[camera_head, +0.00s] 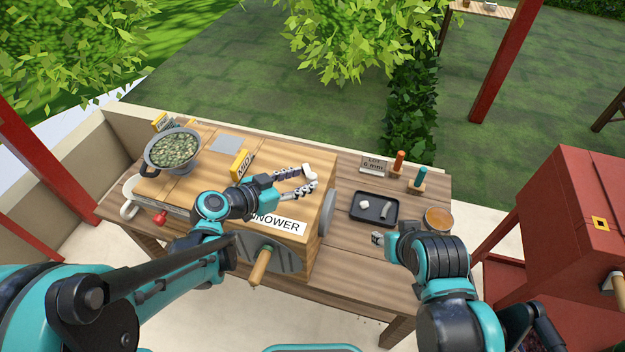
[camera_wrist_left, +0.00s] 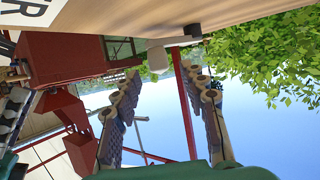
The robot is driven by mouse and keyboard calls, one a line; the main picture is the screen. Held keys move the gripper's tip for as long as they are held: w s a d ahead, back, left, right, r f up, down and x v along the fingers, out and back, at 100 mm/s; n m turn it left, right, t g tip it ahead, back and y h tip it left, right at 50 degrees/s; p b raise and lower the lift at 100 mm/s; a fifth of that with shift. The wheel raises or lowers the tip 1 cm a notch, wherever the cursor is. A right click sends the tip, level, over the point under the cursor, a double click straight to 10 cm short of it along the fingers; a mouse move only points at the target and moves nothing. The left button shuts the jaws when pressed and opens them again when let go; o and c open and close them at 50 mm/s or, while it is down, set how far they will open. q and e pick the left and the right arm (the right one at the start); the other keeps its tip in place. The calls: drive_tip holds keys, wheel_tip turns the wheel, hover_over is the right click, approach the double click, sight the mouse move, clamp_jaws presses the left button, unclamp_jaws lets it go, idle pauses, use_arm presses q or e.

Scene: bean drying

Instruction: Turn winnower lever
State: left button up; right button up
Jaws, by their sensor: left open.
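The winnower (camera_head: 285,222) is a wooden box with a "WINNOWER" label on the table. A wooden handle (camera_head: 260,268) sticks out from its dark slotted front, and a grey disc (camera_head: 326,214) is on its right side. I cannot tell which part is the lever. My left gripper (camera_head: 313,178) is open and appears empty above the winnower's far right part. In the left wrist view its spread fingers (camera_wrist_left: 162,80) have a pale blocky part (camera_wrist_left: 157,57) beyond the gap. My right gripper (camera_head: 378,238) is near the tray; its finger opening is unclear.
A black tray (camera_head: 360,218) holds small pale pieces. A jar (camera_head: 438,218) and orange and teal handles (camera_head: 398,162) are at right. A red machine (camera_head: 570,210) stands beside the table.

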sight(310, 177)
use_arm(q)
drive_tip(key=b+x, duration=0.1)
drive_tip(key=x, duration=0.3)
drive_tip(key=shift+w+d+f, duration=0.15)
drive_tip(key=shift+d, duration=0.05)
clamp_jaws()
